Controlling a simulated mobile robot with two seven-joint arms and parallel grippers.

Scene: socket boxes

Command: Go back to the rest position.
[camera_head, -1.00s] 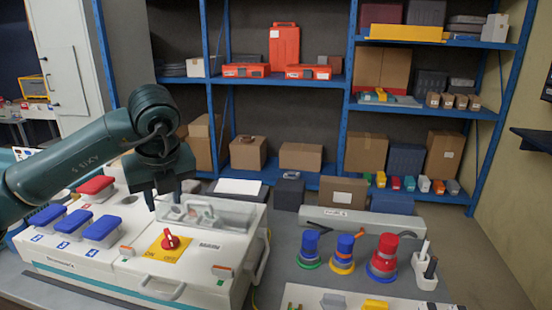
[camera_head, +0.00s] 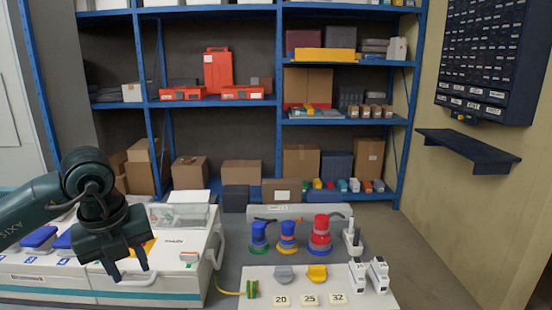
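My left gripper (camera_head: 129,272) hangs in front of the white socket box (camera_head: 180,281) at the lower left, fingers pointing down. Its two fingertips are apart with nothing between them. The gripper and wrist cover much of the box's top, including most of a yellow plate. Blue socket lids (camera_head: 39,237) show left of the wrist, partly hidden by the arm. A clear cover (camera_head: 180,215) is on the box's back right. My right gripper is not in view.
Green-blue (camera_head: 259,237), blue-yellow (camera_head: 287,237) and red-blue (camera_head: 320,235) plugs stand right of the box. A white board (camera_head: 345,299) with labels and two white modules (camera_head: 368,276) is at the front. Blue shelving (camera_head: 278,120) stands behind. Floor at the right is clear.

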